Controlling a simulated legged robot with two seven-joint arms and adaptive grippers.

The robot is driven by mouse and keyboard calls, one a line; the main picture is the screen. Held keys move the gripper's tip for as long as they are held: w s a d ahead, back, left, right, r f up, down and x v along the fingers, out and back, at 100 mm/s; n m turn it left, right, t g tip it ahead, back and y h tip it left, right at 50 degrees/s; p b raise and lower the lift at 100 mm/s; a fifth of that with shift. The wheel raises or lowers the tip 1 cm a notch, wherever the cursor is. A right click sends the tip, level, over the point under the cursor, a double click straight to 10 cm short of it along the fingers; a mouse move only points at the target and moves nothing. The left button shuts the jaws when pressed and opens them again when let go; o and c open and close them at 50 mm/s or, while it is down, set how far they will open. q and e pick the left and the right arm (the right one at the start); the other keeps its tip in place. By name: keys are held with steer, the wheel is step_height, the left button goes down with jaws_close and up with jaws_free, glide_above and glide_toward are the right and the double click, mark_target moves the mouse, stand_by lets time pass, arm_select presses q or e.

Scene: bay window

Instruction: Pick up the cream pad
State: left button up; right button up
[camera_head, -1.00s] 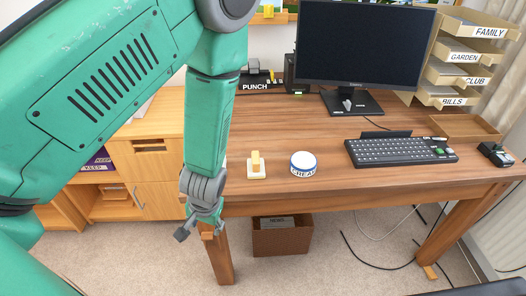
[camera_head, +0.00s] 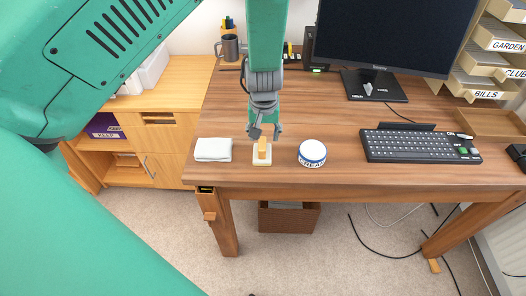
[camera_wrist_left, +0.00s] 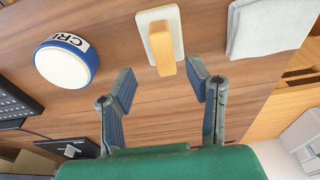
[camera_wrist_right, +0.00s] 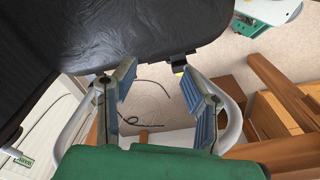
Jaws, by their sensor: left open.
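The cream pad (camera_head: 262,160) lies flat near the desk's front edge, with a tan upright grip on top. It also shows in the left wrist view (camera_wrist_left: 172,22), just beyond the fingertips. My left gripper (camera_head: 266,132) is open and empty, pointing down, above and slightly behind the pad in the head view. Its two spread fingers show in the left wrist view (camera_wrist_left: 160,70), apart from the pad. My right gripper (camera_wrist_right: 160,70) is open and empty in its own wrist view, near a dark padded surface, and is not in the head view.
A round white tin with a blue band (camera_head: 312,153) stands right of the pad. A folded white cloth (camera_head: 213,149) lies left of it. The keyboard (camera_head: 420,146), monitor (camera_head: 395,35) and letter trays (camera_head: 492,62) are further right. Bare desk lies behind the tin.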

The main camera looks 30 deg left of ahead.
mark_target(262, 143)
arm_select(q)
steer(key=shift+w+a+f, duration=0.1)
steer(key=shift+a+f, duration=0.1)
steer(key=shift+f, duration=1.1)
steer(key=shift+w+a+f, duration=0.1)
steer(key=shift+a+f, duration=0.05)
steer(key=shift+f, duration=1.15)
steer(key=shift+s, duration=0.1)
jaws_close()
